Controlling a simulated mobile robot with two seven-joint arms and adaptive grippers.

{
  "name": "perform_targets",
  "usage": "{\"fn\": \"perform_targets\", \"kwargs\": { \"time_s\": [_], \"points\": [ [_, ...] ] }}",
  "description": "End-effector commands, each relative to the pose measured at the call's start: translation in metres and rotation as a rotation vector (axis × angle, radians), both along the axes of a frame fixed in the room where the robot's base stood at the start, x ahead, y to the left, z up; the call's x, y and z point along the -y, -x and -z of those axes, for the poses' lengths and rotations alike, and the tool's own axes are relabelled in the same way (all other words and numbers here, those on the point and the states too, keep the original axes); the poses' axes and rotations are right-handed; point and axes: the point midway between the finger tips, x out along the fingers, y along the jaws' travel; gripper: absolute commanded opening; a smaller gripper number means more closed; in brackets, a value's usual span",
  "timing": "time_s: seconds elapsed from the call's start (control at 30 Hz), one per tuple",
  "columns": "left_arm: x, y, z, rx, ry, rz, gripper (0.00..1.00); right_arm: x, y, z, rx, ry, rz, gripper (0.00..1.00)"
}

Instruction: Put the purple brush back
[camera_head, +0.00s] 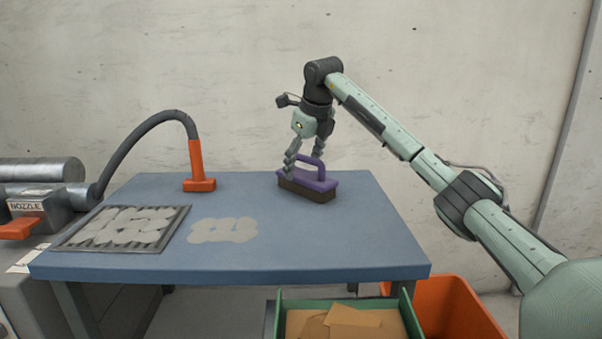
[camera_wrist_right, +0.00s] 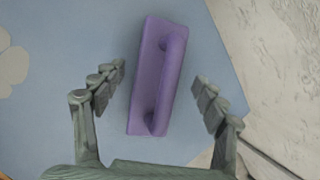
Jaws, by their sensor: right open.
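The purple brush (camera_head: 323,184) stands bristles down on the blue table (camera_head: 340,240), near its back edge. It has a purple arched handle and a dark brown bristle block. My right gripper (camera_head: 303,165) is open just above the brush, with its fingers pointing down around the handle. In the right wrist view the brush (camera_wrist_right: 155,80) lies between the two spread fingers (camera_wrist_right: 160,88), with a gap on each side. My left gripper is not in view.
An orange nozzle (camera_head: 198,182) on a grey hose stands on the table at left. A grey tray (camera_head: 68,243) with pale patches lies at the left front, beside a pale stain (camera_head: 222,230). A green bin (camera_head: 412,322) with cardboard and an orange bin (camera_head: 455,308) stand in front.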

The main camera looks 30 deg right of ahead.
Motion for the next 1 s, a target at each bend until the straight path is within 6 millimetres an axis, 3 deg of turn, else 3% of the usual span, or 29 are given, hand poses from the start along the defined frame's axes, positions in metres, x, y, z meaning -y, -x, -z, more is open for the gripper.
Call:
{"fn": "perform_targets", "kwargs": {
  "time_s": [0.2,0.4,0.87,1.0],
  "points": [
    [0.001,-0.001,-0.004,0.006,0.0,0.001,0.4,-0.004,0.019,-0.046,0.005,0.0,-0.001,0.72],
    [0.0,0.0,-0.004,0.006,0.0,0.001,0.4,-0.006,0.031,-0.071,0.001,0.0,0.0,0.72],
    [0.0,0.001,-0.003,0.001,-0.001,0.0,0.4,-0.007,0.035,-0.078,-0.001,-0.002,-0.001,0.72],
    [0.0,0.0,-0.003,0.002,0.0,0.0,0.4,-0.018,0.03,-0.071,0.009,-0.022,-0.026,0.72]
  ]
}}
